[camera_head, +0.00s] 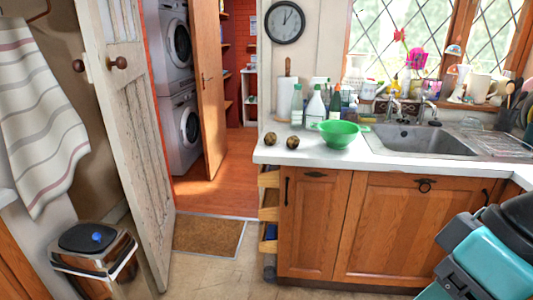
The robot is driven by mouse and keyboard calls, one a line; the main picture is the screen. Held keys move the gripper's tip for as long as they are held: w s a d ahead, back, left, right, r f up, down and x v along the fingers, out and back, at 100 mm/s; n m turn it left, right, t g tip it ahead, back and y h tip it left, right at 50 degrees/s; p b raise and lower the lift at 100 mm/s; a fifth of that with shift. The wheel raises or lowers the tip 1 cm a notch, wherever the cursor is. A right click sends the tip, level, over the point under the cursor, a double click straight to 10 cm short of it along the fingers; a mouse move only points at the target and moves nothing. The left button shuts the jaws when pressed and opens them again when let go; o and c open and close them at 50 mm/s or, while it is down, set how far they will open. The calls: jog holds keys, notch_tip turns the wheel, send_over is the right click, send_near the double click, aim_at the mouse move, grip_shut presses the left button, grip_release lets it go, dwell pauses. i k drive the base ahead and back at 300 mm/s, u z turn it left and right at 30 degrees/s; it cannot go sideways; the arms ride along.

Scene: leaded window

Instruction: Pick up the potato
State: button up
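Two small brown, roundish objects lie on the left end of the white counter. One (270,139) is nearer the wall and the other (292,142) is just to its right, beside the green colander. Both look like potatoes, but they are too small to tell apart surely. Teal and black parts of my own arm show at the bottom right, well away from them. My gripper's fingers are not in view.
A green colander (338,133) stands right of the brown objects, with bottles (315,108) behind it. The sink (425,140) is farther right. The counter's front edge (300,158) is close to the objects. A bin (95,255) stands at left; floor before the cabinets is clear.

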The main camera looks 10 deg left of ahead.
aim_at(271, 138)
jog(key=u, duration=0.7)
jog(key=k, duration=0.1)
jog(key=z, duration=1.2)
jog(key=i, duration=1.95)
jog(key=u, duration=1.55)
jog(key=i, duration=0.65)
jog(key=u, duration=0.65)
